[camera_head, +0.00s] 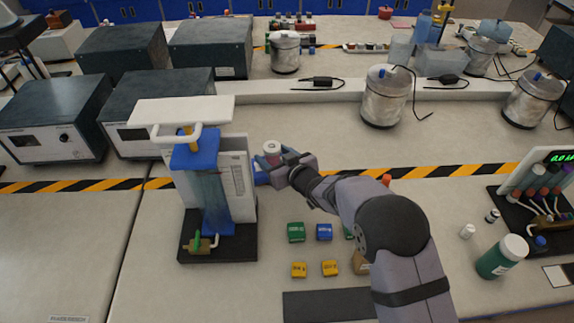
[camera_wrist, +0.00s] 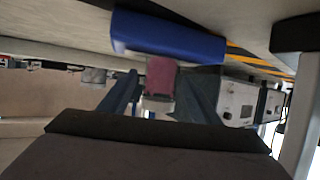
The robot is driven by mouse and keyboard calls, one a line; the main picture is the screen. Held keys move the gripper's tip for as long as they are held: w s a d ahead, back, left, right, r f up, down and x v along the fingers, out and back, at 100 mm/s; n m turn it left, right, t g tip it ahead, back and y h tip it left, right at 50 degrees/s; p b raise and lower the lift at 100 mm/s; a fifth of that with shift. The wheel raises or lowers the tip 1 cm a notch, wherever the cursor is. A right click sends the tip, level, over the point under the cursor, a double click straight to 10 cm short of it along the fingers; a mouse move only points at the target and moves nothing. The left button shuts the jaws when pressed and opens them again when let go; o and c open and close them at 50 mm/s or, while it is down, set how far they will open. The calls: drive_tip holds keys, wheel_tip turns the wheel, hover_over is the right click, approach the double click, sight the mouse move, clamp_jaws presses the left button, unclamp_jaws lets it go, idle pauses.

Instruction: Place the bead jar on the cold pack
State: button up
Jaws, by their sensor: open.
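The bead jar (camera_head: 272,149) is small, with a pale lid and reddish contents. In the wrist view, which looks upside down, the pink jar (camera_wrist: 160,76) is against the blue cold pack (camera_wrist: 168,36). The jar appears to stand upright on the pack; its base is partly hidden. In the head view, only a bit of the blue cold pack (camera_head: 262,176) shows, between the blue-topped apparatus and my gripper. My gripper (camera_head: 286,167) is open beside the jar. In the wrist view my gripper's fingers (camera_wrist: 160,98) lie either side of the jar, with no clear grip on it.
A blue-topped apparatus (camera_head: 204,195) stands close left of the jar. Small green, blue and yellow boxes (camera_head: 297,232) lie in front, near a dark mat (camera_head: 327,305). A green bottle (camera_head: 502,257) is at right. A raised ledge (camera_head: 320,90) runs behind.

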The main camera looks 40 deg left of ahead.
drive_tip(key=b+v, duration=0.1)
drive_tip(key=v, duration=1)
drive_tip(key=shift+b, duration=0.35)
drive_tip(key=shift+d+r, duration=0.1)
drive_tip(key=shift+d, duration=0.05)
drive_tip(key=w+d+r+m+t+h, duration=0.2)
drive_tip(key=w+d+r+m+t, duration=0.1)
drive_tip(key=w+d, duration=0.65)
drive_tip(key=w+d+f+m+h+p, duration=0.15)
drive_tip(key=d+h, duration=0.25)
drive_tip(key=d, duration=0.7)
drive_tip(key=w+d+m+h+p, duration=0.1)
drive_tip(key=d+m+h, duration=0.2)
drive_tip(key=d, duration=0.8)
drive_tip(key=s+d+m+g+h+p, duration=0.1)
drive_tip(key=s+d+m+g+h, duration=0.2)
drive_tip(key=d, duration=0.7)
drive_tip(key=s+d+m+g+p, duration=0.1)
drive_tip(key=s+d+m+g, duration=0.1)
drive_tip(key=s+d, duration=0.3)
drive_tip(key=s+d+m+g+p, duration=0.1)
drive_tip(key=s+d, duration=0.4)
drive_tip(key=s, duration=0.8)
drive_tip(key=shift+s+d+m+g+h, duration=0.35)
drive_tip(key=shift+d+m+g+h, duration=0.1)
drive_tip(key=shift+g, duration=0.15)
